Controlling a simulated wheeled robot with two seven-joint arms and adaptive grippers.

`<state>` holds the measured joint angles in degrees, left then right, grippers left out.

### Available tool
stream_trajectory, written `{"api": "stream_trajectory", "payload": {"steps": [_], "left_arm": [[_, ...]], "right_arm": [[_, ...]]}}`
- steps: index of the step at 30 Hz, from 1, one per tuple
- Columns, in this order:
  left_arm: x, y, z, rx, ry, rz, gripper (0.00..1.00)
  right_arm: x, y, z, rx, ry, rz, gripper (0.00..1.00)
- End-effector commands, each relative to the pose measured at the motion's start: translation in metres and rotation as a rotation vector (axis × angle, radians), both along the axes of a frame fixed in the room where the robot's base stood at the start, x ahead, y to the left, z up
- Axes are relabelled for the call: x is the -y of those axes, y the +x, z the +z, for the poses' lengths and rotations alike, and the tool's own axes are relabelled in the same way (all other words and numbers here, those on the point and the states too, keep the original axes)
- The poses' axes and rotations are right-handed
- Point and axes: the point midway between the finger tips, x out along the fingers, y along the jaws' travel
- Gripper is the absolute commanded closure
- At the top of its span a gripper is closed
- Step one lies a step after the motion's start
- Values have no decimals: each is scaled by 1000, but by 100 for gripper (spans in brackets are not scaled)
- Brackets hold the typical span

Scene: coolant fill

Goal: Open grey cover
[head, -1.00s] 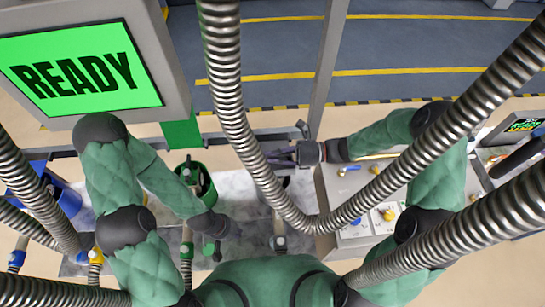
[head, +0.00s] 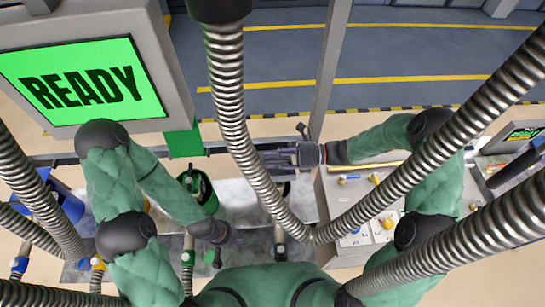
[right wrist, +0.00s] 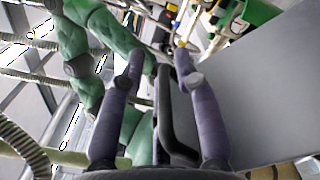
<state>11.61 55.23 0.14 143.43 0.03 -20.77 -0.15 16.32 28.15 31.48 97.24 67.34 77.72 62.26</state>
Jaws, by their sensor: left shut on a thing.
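A flat grey panel (right wrist: 265,90), which looks like the grey cover, fills the right side of the right wrist view. A dark bar handle (right wrist: 167,115) stands out beside it. My right gripper (right wrist: 160,75) is open, with one purple finger on each side of the handle. A gap shows between the left finger and the bar; contact on the right side is unclear. In the head view my right gripper (head: 272,160) is partly behind a hanging hose. My left gripper (head: 232,240) is low and left of it, shut on a mostly hidden thing, with a small green piece (head: 213,257) next to it.
A ribbed metal hose (head: 235,110) hangs across the middle. A screen (head: 82,80) reads READY. A green round container (head: 198,188) stands near my left forearm. A light control box (head: 345,190) with coloured knobs stands at the right.

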Motion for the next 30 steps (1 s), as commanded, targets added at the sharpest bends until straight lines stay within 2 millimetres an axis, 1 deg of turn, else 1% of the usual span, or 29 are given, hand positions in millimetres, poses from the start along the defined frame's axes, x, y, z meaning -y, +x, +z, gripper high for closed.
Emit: {"api": "stream_trajectory", "payload": {"steps": [8, 11, 13, 17, 24, 27, 30], "left_arm": [[0, 0, 0, 0, 0, 0, 100], [0, 0, 0, 0, 0, 0, 100], [0, 0, 0, 0, 0, 0, 100], [0, 0, 0, 0, 0, 0, 100], [0, 0, 0, 0, 0, 0, 100], [0, 0, 0, 0, 0, 0, 100], [0, 0, 0, 0, 0, 0, 100]], "right_arm": [[0, 0, 0, -1, 1, 1, 65], [5, 0, 0, 0, 0, 0, 65], [12, 0, 0, 0, -1, -2, 65], [34, 1, 0, 0, 0, -5, 65], [83, 1, -1, 1, -2, -5, 65], [98, 1, -1, 1, -2, -4, 65], [110, 1, -1, 0, -1, -3, 65]]}}
